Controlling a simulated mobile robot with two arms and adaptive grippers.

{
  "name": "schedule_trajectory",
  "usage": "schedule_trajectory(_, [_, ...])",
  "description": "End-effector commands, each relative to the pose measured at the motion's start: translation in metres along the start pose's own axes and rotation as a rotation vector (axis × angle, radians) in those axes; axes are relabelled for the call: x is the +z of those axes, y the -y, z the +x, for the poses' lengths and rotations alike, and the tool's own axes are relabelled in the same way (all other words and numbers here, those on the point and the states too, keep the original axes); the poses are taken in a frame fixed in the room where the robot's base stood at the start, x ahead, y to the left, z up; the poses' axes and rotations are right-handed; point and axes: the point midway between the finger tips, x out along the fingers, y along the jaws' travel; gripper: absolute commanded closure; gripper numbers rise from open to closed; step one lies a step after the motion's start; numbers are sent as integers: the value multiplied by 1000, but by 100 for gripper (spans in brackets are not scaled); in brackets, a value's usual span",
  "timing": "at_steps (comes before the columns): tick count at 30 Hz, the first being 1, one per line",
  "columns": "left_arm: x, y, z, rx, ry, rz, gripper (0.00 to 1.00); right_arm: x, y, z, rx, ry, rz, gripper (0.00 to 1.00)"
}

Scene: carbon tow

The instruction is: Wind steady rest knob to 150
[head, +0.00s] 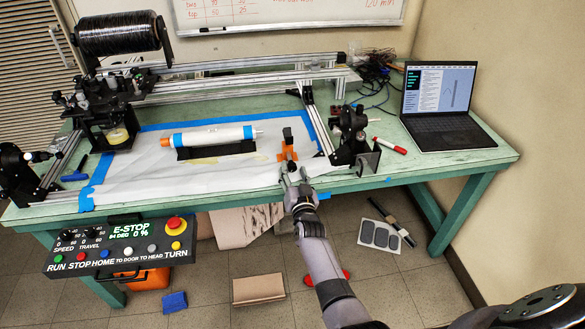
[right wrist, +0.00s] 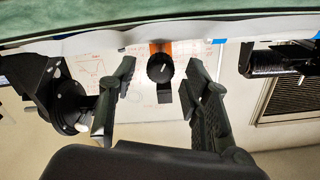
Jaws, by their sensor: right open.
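The steady rest (head: 287,154), an orange block with a black upright, stands at the front of the table's white sheet. Its round black knob (right wrist: 160,68) faces the camera in the right wrist view, with a small pale mark on its face; the orange part shows behind it. My right gripper (head: 294,177) is at the table's front edge, just before the steady rest. In the right wrist view its open fingers (right wrist: 164,95) stand on either side of the knob, with gaps on both sides. I cannot read a setting on the knob. My left gripper is not in view.
A black bracketed unit (head: 352,130) stands close to the right of the steady rest. A white roll (head: 212,137) lies on a black cradle to its left. The control panel (head: 120,246) hangs at the front left. A laptop (head: 441,105) sits at the right.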

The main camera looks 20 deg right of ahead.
Motion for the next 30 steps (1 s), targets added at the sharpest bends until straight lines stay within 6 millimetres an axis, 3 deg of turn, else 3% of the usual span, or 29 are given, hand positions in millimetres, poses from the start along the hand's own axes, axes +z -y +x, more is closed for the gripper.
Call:
schedule_trajectory(9, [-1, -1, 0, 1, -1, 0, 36, 1, 0, -42, 0, 1, -1, 56])
schedule_trajectory(27, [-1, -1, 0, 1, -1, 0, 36, 1, 0, -48, 0, 1, -1, 56])
schedule_trajectory(30, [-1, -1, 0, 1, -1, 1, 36, 13, -1, -52, -3, 28, -11, 56])
